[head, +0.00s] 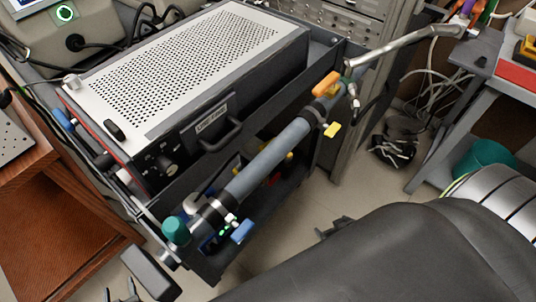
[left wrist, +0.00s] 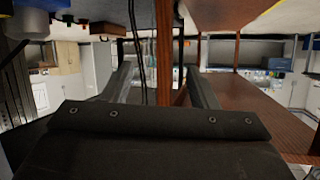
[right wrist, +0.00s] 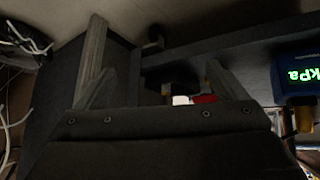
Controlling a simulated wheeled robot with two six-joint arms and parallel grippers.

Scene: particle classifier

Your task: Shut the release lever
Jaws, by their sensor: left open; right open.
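A grey tube (head: 268,158) runs diagonally along the front of the instrument cart in the head view. Small coloured handles sit on it: an orange one (head: 326,84) and a yellow one (head: 332,129) at its upper end, a blue one (head: 242,231) near its lower end. I cannot tell which is the release lever. My left gripper (head: 120,292) is partly in view at the bottom left, below the tube's teal cap (head: 175,230). Its open fingers (left wrist: 160,68) hold nothing. My right gripper is mostly hidden behind my arm; its fingers (right wrist: 155,45) are open and empty.
A perforated white-topped instrument (head: 190,65) fills the cart. A wooden cabinet (head: 60,235) stands at the left. A grey bench (head: 470,110) and teal bin (head: 485,158) stand at the right. A kPa display (right wrist: 300,75) shows in the right wrist view.

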